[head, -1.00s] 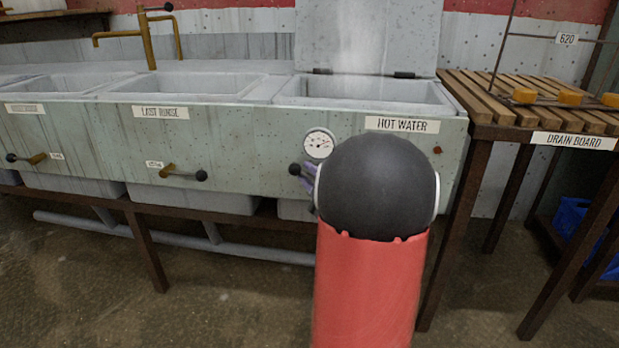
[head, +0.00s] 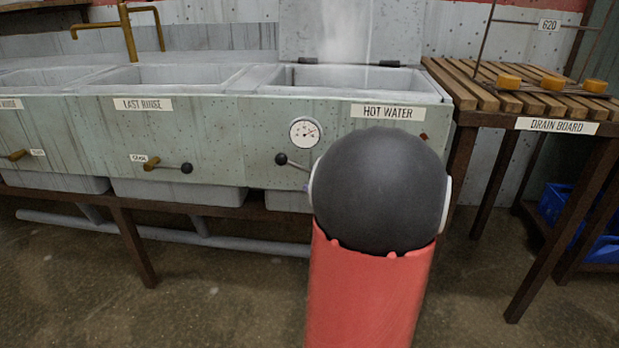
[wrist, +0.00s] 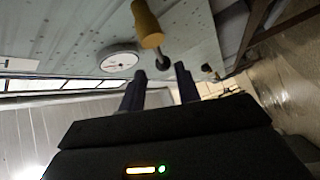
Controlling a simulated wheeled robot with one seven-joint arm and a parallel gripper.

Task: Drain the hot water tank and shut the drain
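The hot water tank (head: 345,112) has its lid raised, and pale steam rises from it. Its lever's black ball (head: 281,159) and a thin rod show left of my arm; the rod's right end is hidden behind the arm. In the wrist view, a brass valve piece (wrist: 148,22) with a dark rounded end is just beyond my gripper (wrist: 160,80). The two fingers are apart, with nothing visibly clamped between them. In the head view my gripper is almost wholly hidden behind my arm. The water level inside the tank cannot be seen.
A round gauge (head: 305,132) is above the lever. The last rinse basin (head: 180,76) stands to the left, with its own valve lever (head: 170,166). The floor in front is bare.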

